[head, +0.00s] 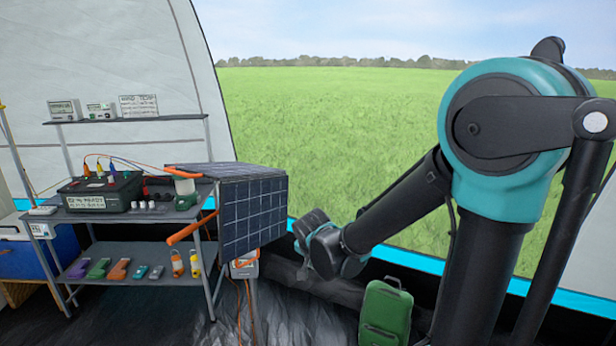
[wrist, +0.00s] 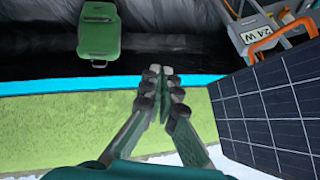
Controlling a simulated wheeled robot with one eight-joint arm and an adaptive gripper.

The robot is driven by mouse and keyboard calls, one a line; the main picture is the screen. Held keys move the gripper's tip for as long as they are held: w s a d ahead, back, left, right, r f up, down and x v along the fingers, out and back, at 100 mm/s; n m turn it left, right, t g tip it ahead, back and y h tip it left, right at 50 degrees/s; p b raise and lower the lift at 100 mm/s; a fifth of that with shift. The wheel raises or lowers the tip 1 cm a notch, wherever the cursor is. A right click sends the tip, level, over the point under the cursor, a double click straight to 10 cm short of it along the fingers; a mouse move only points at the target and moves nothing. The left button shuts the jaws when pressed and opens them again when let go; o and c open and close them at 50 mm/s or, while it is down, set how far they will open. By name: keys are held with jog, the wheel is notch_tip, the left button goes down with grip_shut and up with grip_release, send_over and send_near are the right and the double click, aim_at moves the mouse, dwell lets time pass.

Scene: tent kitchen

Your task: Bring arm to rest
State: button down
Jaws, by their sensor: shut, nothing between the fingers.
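My arm stretches from the right side of the head view toward the middle, its teal and black links in the air in front of the tent opening. My gripper (wrist: 165,88) shows in the wrist view with its two dark fingers together at the tips, shut and empty. In the head view the end of the arm (head: 318,245) is just right of the solar panel, apart from it; the fingers are hard to make out there.
A dark solar panel (head: 252,213) hangs at the right end of a metal shelf table (head: 140,214) with a battery box (head: 100,192). It also fills the right of the wrist view (wrist: 270,115). A green case (head: 386,313) stands on the floor below the arm.

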jog(key=s+d+f+n+g, duration=0.1)
jog(key=s+d+f+n, duration=0.1)
jog(key=s+d, duration=0.6)
jog(key=s+d+f+n+g, duration=0.1)
jog(key=s+d+n, duration=0.3)
jog(key=s+d, duration=0.4)
jog(key=d+f, duration=0.1)
jog(key=d, duration=0.2)
jog(key=shift+s+d+f, duration=0.2)
jog(key=shift+d+f, duration=0.05)
jog(key=shift+d, duration=0.05)
